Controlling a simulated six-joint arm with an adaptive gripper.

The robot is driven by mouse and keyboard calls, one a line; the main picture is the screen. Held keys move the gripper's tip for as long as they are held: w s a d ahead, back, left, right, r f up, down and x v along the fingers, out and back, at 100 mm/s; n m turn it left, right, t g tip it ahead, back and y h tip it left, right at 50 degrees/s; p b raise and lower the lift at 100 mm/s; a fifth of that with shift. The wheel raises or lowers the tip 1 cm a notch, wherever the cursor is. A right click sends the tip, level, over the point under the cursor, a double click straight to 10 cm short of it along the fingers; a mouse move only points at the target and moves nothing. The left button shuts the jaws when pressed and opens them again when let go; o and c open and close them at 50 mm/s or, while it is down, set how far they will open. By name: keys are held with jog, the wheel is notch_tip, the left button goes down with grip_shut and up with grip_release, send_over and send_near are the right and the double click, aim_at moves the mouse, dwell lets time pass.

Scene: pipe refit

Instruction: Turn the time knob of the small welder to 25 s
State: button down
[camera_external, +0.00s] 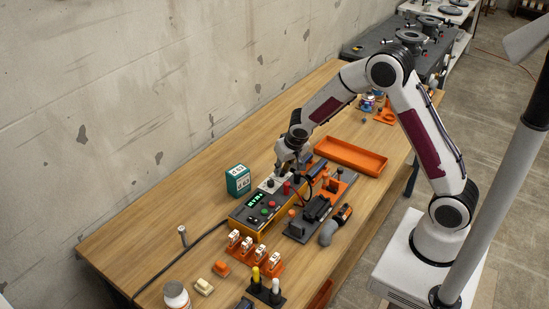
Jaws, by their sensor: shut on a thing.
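The small welder (249,222) is a dark box with an orange side, standing on the wooden bench. Its top carries a green-lit display, red and green buttons, and a pale plate (264,188) with a small dark knob at the far end. My gripper (281,172) points down at the far end of this panel, beside the pale plate. It is shut on what appears to be the time knob, which its fingers mostly hide. The knob's scale and setting are too small to read.
A teal box with white displays (238,180) stands left of the welder. A grey fixture with clamps (302,231) stands close on the right, with an orange tray (351,156) behind. Orange holders with white pieces (272,266) are in front. The bench's left part is mostly clear.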

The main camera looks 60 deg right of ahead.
jog(key=shift+s, duration=0.1)
dwell(0.3)
jog(key=c, duration=1.9)
grip_release()
jog(key=shift+r, duration=0.1)
jog(key=v, duration=1.1)
jog(key=shift+a+r, duration=0.15)
jog(key=shift+r, duration=0.2)
jog(key=shift+s, duration=0.15)
